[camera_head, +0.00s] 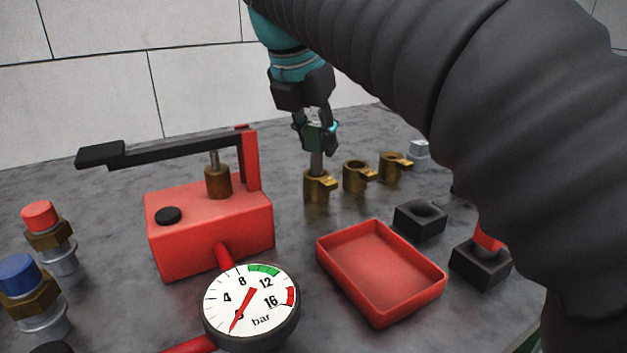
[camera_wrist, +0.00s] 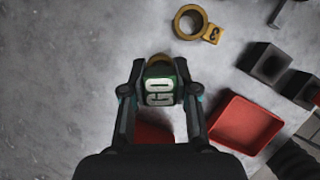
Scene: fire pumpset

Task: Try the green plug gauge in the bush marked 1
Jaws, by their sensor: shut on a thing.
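My gripper (camera_head: 319,150) is shut on the green plug gauge (camera_head: 313,134) and holds it upright over the leftmost of three brass bushes (camera_head: 318,188). The gauge's grey pin (camera_head: 316,162) points down and meets the mouth of that bush; I cannot tell how deep it is. In the wrist view the gauge's top (camera_wrist: 160,90) reads "GO" between my fingers and hides most of the bush (camera_wrist: 159,59) under it. The middle bush (camera_head: 357,177) and right bush (camera_head: 393,167) stand empty-handed of any gauge. Their marks are not readable in the head view.
A red tray (camera_head: 375,274) lies in front of the bushes. An open black block (camera_head: 420,220) and another holding a red thing (camera_head: 487,238) stand right of it. A red pump (camera_head: 210,235) with lever and a dial gauge (camera_head: 250,305) stand left. My arm hides the right side.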

